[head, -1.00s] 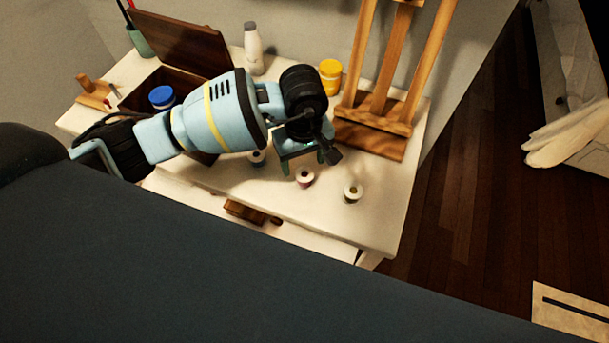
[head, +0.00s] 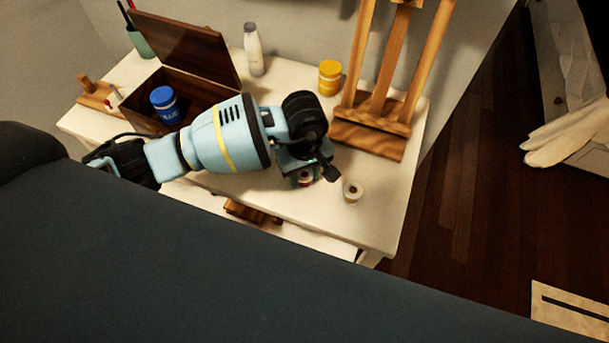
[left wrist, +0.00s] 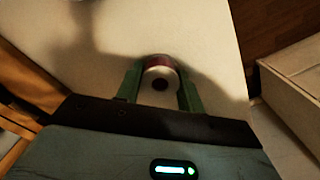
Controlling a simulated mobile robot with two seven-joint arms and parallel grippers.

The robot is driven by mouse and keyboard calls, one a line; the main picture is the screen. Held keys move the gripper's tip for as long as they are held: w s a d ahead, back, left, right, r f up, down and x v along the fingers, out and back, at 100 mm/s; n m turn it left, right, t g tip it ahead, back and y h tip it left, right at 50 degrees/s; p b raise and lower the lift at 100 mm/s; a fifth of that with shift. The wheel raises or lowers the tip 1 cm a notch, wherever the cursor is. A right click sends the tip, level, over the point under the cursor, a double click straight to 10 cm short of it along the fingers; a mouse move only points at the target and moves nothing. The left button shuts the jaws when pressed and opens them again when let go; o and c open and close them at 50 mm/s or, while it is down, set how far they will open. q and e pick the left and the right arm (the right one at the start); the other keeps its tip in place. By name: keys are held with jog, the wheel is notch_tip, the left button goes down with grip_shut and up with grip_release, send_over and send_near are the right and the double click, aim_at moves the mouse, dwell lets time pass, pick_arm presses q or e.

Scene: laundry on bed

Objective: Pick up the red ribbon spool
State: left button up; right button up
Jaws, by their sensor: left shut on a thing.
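The red ribbon spool (head: 305,180) stands on the white table, partly covered by my left gripper in the head view. My left gripper (head: 302,177) reaches down over it from the left. In the left wrist view the spool (left wrist: 160,65) shows a pale round end with a dark hole and a red band. It sits between the two green fingers (left wrist: 159,90), which are closed on its sides. I cannot tell whether it is clear of the tabletop. My right gripper is not in view.
A pale spool (head: 352,191) stands close to the right. A wooden easel (head: 370,138), yellow jar (head: 330,77) and white bottle (head: 254,50) are behind. An open wooden box (head: 190,95) with a blue jar (head: 165,104) is at left. The table's front right corner is bare.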

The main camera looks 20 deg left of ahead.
pick_arm(q)
jog(key=shift+r, duration=0.45)
notch_tip(320, 180, up, 2)
jog(key=shift+r, duration=0.2)
jog(key=s+a, duration=0.3)
jog(key=s, duration=0.1)
jog(key=s+a+r+b, duration=0.1)
jog(key=s+a, duration=0.1)
jog(key=s, duration=0.3)
jog(key=s+a, duration=0.3)
jog(key=s, duration=0.1)
jog(key=shift+s+a+r, duration=0.3)
jog(key=shift+r, duration=0.05)
